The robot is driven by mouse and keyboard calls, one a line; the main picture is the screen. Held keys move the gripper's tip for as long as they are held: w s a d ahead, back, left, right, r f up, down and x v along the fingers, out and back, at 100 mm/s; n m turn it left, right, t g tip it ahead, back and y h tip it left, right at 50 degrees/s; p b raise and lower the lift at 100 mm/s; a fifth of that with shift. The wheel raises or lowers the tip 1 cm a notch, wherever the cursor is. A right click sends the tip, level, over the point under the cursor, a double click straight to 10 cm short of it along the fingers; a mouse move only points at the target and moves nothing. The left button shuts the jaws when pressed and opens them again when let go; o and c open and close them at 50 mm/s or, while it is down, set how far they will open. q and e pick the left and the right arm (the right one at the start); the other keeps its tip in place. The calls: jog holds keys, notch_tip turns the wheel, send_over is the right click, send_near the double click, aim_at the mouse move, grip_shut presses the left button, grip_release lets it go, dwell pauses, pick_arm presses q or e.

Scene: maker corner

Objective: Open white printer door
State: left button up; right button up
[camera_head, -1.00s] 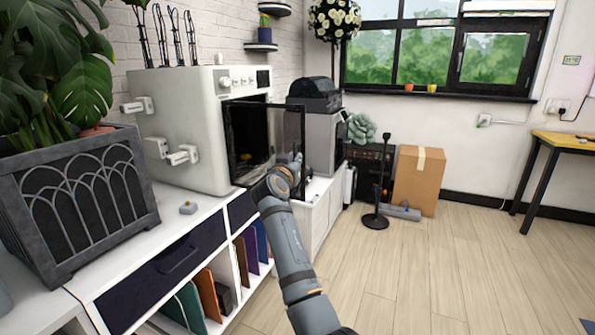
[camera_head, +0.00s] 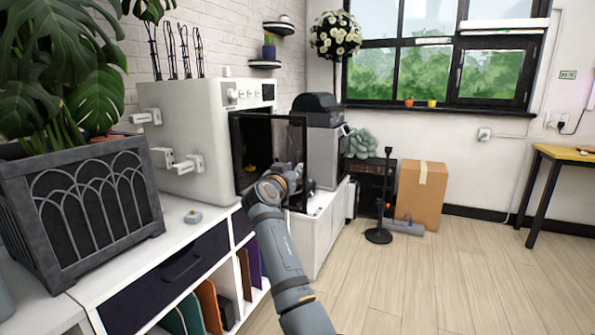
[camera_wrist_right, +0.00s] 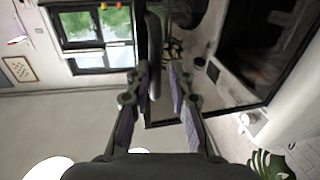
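The white printer (camera_head: 190,125) stands on the white cabinet at the left wall. Its dark-framed glass door (camera_head: 297,140) stands ajar, swung out from the dark front opening. My right gripper (camera_head: 296,172) is at the door's lower free edge; my arm hides part of that edge. In the right wrist view, the two fingers of my right gripper (camera_wrist_right: 160,68) are apart, with a visible gap between them. A dark upright bar (camera_wrist_right: 154,45), perhaps the door's handle, shows between and just beyond the fingertips. Contact with it cannot be made out. My left gripper is not in view.
A grey planter (camera_head: 85,205) stands on the cabinet at left. A smaller grey machine (camera_head: 322,150) with a black top stands just beyond the door. A black stand (camera_head: 380,210) and cardboard box (camera_head: 422,195) are on the floor. Open floor lies to the right.

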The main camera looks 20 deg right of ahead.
jog(key=o, duration=0.3)
jog(key=shift+w+a, duration=0.25)
jog(key=shift+a, duration=0.55)
jog(key=shift+o, duration=0.2)
jog(key=shift+d, duration=0.15)
jog(key=shift+d+f, duration=0.15)
